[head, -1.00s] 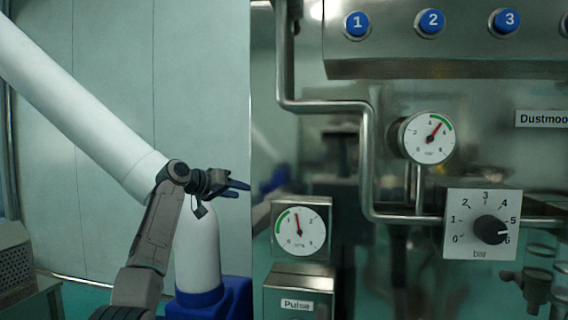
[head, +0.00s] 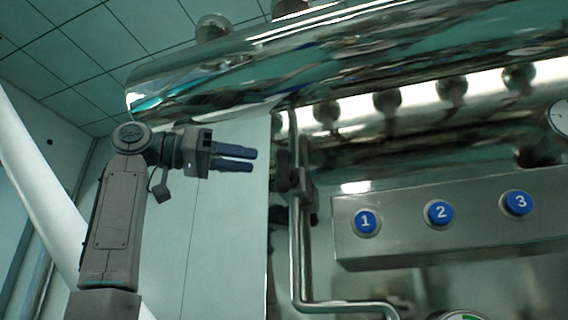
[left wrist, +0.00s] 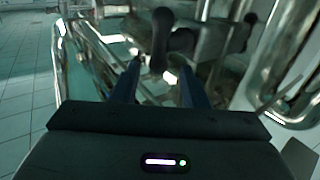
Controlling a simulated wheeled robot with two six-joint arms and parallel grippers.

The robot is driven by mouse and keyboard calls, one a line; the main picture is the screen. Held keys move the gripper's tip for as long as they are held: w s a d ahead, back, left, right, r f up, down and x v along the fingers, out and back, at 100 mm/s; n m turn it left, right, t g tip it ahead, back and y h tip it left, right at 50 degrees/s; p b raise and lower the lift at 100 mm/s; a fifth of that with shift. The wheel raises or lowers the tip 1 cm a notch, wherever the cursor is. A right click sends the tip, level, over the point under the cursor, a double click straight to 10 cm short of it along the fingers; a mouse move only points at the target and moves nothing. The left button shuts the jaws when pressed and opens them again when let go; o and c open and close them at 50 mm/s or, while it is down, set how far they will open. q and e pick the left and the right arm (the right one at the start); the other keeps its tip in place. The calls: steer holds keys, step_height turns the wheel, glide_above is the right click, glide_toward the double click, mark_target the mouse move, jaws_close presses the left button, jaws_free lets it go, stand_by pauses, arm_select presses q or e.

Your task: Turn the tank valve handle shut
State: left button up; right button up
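The dark tank valve handle (head: 285,172) sits on the vertical steel pipe below the shiny tank (head: 340,70) in the head view. In the left wrist view the handle (left wrist: 161,38) is a dark, rounded lever standing just beyond and roughly between the fingertips. My left gripper (head: 254,160) is open and empty, its fingers pointing right at the handle with a small gap before it. In the left wrist view the left gripper (left wrist: 160,68) shows its two fingers apart. My right gripper is not in view.
A steel panel (head: 400,245) with blue buttons numbered 1, 2 and 3 lies right of the pipe (head: 297,250). The pipe bends right below the panel. A gauge (head: 562,117) is cut off at the right edge. Free space lies left of the pipe.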

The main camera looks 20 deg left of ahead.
mark_target(283, 165)
arm_select(q)
steer(key=p+x, duration=0.2)
steer(key=x, duration=0.6)
steer(key=shift+d, duration=0.2)
steer(key=shift+w, duration=0.1)
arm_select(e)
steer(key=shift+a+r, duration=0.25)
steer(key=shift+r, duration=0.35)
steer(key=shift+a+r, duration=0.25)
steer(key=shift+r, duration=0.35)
arm_select(q)
steer(key=shift+a, duration=0.1)
steer(key=shift+c, duration=0.2)
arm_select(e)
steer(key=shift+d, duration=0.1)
arm_select(q)
jaws_close()
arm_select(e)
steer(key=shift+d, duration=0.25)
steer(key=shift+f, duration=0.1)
